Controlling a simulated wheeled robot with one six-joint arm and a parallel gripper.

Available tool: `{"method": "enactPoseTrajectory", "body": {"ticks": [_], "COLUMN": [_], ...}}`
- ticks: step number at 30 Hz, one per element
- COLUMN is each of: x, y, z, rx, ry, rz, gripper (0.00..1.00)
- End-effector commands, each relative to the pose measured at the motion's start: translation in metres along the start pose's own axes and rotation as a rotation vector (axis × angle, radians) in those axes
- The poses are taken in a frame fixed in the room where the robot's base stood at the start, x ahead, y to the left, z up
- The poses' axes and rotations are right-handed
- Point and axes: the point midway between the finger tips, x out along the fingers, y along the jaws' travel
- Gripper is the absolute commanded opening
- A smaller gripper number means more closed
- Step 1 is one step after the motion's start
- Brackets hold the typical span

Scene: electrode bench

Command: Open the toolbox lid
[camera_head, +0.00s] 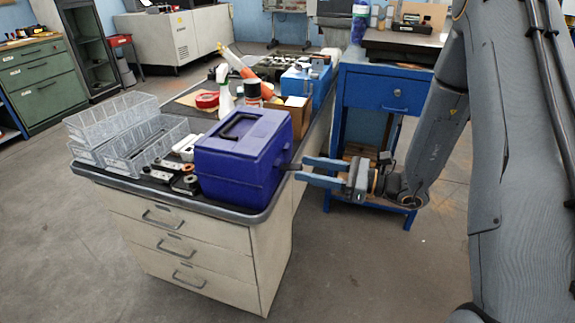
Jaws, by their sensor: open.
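The toolbox (235,165) is a dark blue-purple box at the front right corner of the bench. Its lid (243,130) looks closed and has a black carry handle (239,125) on top. A small dark tab (290,167) sticks out from its right side. My gripper (302,168) comes in from the right, level with this tab, its two blue-grey fingers apart. The fingertips are close to the tab's outer end. I cannot tell whether they touch it or whether it lies between them.
Clear plastic bins (150,143) and small metal parts stand left of the toolbox on the bench (125,184). Bottles, a cardboard box (297,115) and a light blue box (306,85) stand behind it. A blue cabinet (385,90) stands behind my gripper. The floor in front is clear.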

Motion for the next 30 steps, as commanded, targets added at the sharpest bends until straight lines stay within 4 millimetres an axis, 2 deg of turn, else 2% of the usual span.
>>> {"method": "enactPoseTrajectory", "body": {"ticks": [6, 12, 23, 30], "x": [0.036, 0.057, 0.063, 0.063], "y": [0.003, 0.002, 0.002, 0.002], "z": [0.001, 0.001, 0.0, 0.0], "rx": [0.001, -0.001, -0.001, -0.001], "ry": [0.001, 0.002, 0.003, 0.003], "rz": [0.006, 0.005, 0.003, 0.003], "gripper": [0.45, 0.45, 0.45, 0.07]}}
